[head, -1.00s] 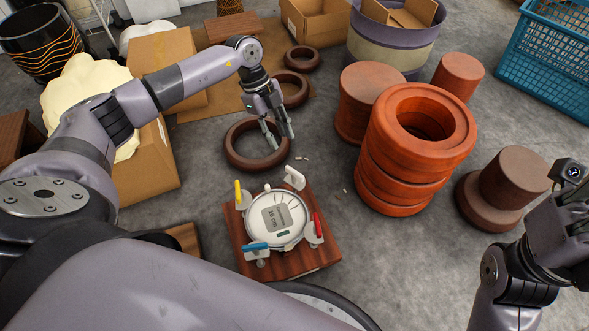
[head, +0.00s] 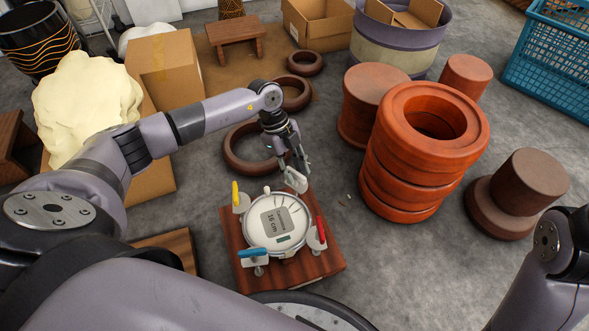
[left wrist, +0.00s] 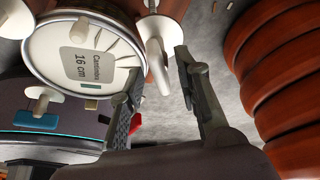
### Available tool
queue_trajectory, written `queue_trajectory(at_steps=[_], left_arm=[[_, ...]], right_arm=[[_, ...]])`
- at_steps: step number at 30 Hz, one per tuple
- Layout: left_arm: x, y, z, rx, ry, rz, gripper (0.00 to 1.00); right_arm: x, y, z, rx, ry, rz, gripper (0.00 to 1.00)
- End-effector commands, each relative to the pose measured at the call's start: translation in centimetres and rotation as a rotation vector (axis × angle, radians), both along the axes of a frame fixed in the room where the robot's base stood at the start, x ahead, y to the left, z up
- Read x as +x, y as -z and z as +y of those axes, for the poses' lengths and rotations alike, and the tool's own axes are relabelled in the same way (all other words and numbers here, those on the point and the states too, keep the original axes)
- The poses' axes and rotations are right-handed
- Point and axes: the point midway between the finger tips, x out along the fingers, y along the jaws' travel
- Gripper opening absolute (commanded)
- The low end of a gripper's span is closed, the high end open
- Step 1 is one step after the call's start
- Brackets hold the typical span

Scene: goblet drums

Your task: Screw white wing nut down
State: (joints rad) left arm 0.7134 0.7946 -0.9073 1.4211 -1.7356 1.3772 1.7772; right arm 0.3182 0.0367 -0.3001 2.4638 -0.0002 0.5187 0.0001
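A round white drum head (head: 290,226) labelled "16 cm" sits on a wooden block (head: 313,272). The white wing nut (head: 294,179) stands at its far right edge and also shows in the left wrist view (left wrist: 158,62). Yellow (head: 235,192), red (head: 320,229) and blue (head: 253,252) wing nuts stand around the rim. My left gripper (head: 297,165) points down at the white wing nut. In the left wrist view its fingers (left wrist: 157,85) are apart, with the nut between or just beyond their tips; contact is unclear. My right gripper is out of view.
Stacked orange rings (head: 425,140) stand right of the drum. A brown ring (head: 240,164) lies behind my left gripper. Brown cylinders (head: 522,190) stand farther right. A cardboard box (head: 165,70) and cream lump (head: 85,105) are at left. Grey floor between block and orange rings is mostly clear.

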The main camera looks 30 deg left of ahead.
Motion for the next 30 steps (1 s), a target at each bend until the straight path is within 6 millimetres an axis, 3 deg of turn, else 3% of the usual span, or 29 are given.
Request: queue_trajectory(at_steps=[15, 30], left_arm=[[0.0, -0.03, 0.0, 0.0, 0.0, 0.0, 0.0], [0.05, -0.17, 0.0, 0.0, 0.027, 0.0, 0.0]], right_arm=[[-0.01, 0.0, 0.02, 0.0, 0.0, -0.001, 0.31], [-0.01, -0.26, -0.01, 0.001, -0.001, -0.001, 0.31]])
